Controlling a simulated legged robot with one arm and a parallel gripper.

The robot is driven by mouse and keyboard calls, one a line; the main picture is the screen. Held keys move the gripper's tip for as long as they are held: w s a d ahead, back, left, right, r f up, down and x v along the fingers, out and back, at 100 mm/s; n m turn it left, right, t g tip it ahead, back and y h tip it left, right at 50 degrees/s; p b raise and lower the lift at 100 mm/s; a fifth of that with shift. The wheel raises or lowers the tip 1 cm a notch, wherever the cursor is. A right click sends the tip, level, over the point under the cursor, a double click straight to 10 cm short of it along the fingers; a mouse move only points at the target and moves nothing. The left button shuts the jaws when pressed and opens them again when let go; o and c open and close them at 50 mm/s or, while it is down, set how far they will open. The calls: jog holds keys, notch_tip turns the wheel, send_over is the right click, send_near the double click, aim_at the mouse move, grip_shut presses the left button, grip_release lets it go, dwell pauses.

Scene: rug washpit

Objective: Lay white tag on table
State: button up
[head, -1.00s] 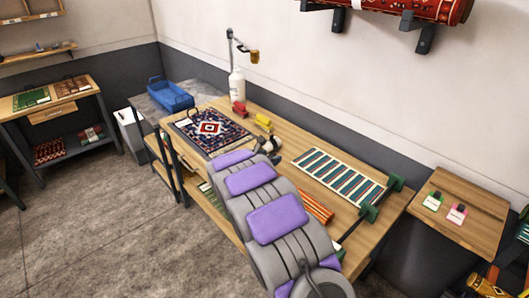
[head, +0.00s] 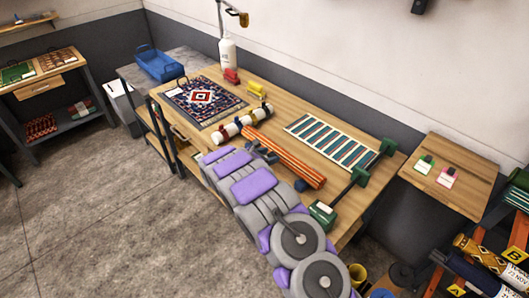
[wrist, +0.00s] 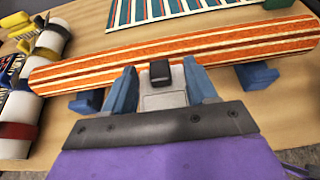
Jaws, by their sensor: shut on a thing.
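My gripper (wrist: 161,92) has its blue fingers closed on a pale, whitish-grey piece with a black block at its top, which looks like the white tag (wrist: 163,100). The tag is held in front of the orange striped roll (wrist: 180,52), above the table. The wooden table (head: 285,112) carries the roll, which rests on blue supports.
A patterned rug (head: 187,112) lies at the table's left, a teal striped one (head: 335,140) at the right. A white roll with bands (head: 240,124) lies beside the orange roll. A white bottle (head: 227,54) stands behind. A side table (head: 450,195) holds green and pink tags.

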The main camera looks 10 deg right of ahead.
notch_tip(320, 180, down, 4)
jog(key=shift+r, duration=0.15)
jog(key=f, duration=0.1)
jog(key=f+b, duration=0.1)
jog(key=f, duration=0.1)
jog(key=shift+a+f, duration=0.25)
jog(key=shift+a, duration=0.1)
jog(key=shift+f, duration=0.4)
jog(key=shift+d+r, duration=0.1)
jog(key=shift+d, duration=0.1)
jog(key=o, duration=1)
jog(key=shift+a, duration=0.1)
